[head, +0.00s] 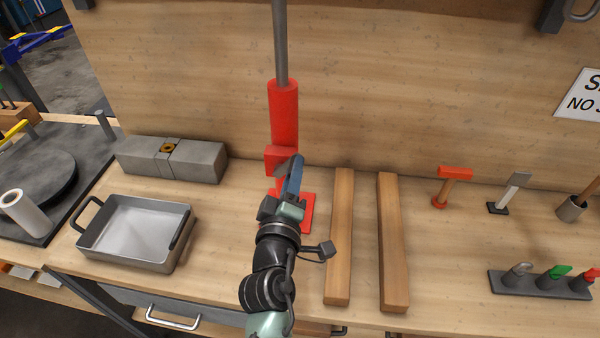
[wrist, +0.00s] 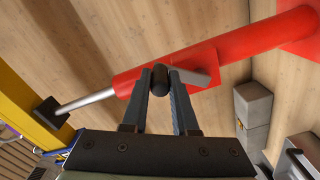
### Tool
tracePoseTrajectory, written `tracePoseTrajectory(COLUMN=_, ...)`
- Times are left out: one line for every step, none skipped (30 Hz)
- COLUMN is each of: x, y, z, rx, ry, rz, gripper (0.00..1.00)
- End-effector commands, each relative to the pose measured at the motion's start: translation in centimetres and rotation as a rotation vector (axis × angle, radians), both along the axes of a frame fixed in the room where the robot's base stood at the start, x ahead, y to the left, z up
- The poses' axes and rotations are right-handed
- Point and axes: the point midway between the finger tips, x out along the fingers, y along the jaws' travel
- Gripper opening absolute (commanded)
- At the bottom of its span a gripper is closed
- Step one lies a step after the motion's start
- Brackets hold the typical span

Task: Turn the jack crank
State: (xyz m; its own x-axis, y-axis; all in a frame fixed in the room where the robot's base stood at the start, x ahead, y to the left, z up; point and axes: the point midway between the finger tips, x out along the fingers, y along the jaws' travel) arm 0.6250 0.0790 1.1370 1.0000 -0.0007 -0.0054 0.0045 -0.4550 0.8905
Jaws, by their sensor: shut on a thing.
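The red jack (head: 284,112) stands upright at the back of the wooden bench, with a grey rod rising from its top and a red base plate (head: 308,212) below. In the wrist view its red body (wrist: 205,55) runs diagonally. A grey crank arm (wrist: 203,78) sticks out from a red block on the body and ends in a dark, round handle (wrist: 160,78). My gripper (head: 293,170) is in front of the jack's lower part. In the wrist view my gripper (wrist: 162,85) has its fingers closed around the dark handle. In the head view the gripper hides most of the crank.
Two wooden bars (head: 341,235) (head: 392,240) lie right of the jack. A grey block (head: 192,160) and a metal pan (head: 150,258) are to the left. Hammers (head: 453,186) and a small rack (head: 535,287) are at the right. The wooden back panel is close behind.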

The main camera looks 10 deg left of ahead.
Motion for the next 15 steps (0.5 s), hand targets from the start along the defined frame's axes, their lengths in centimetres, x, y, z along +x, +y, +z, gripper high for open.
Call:
tracePoseTrajectory(x=0.1, y=0.5, z=0.9, rx=-0.045, ry=-0.011, rz=0.006, gripper=0.00)
tracePoseTrajectory(x=0.1, y=0.7, z=1.0, rx=-0.073, ry=-0.011, rz=0.006, gripper=0.00)
tracePoseTrajectory(x=0.1, y=0.9, z=1.1, rx=-0.112, ry=-0.011, rz=0.007, gripper=0.00)
tracePoseTrajectory(x=0.0, y=1.1, z=1.2, rx=-0.140, ry=-0.011, rz=0.007, gripper=0.00)
tracePoseTrajectory(x=0.0, y=1.3, z=1.3, rx=-0.168, ry=-0.011, rz=0.008, gripper=0.00)
tracePoseTrajectory(x=0.1, y=1.5, z=1.4, rx=-0.207, ry=-0.012, rz=0.006, gripper=0.00)
tracePoseTrajectory(x=0.1, y=1.6, z=1.4, rx=-0.235, ry=-0.012, rz=0.007, gripper=0.00)
tracePoseTrajectory(x=0.1, y=1.8, z=1.5, rx=-0.263, ry=-0.011, rz=0.006, gripper=0.00)
tracePoseTrajectory(x=0.1, y=2.0, z=1.6, rx=-0.302, ry=-0.011, rz=0.006, gripper=0.00)
tracePoseTrajectory(x=0.1, y=2.2, z=1.6, rx=-0.330, ry=-0.011, rz=0.006, gripper=0.00)
tracePoseTrajectory(x=0.1, y=2.4, z=1.7, rx=-0.359, ry=-0.011, rz=0.006, gripper=0.00)
tracePoseTrajectory(x=0.1, y=2.7, z=1.8, rx=-0.397, ry=-0.012, rz=0.007, gripper=0.00)
tracePoseTrajectory(x=0.1, y=2.9, z=1.8, rx=-0.425, ry=-0.012, rz=0.007, gripper=0.00)
tracePoseTrajectory(x=0.1, y=3.1, z=1.9, rx=-0.454, ry=-0.012, rz=0.007, gripper=0.00)
tracePoseTrajectory(x=0.1, y=3.3, z=1.9, rx=-0.492, ry=-0.012, rz=0.007, gripper=0.00)
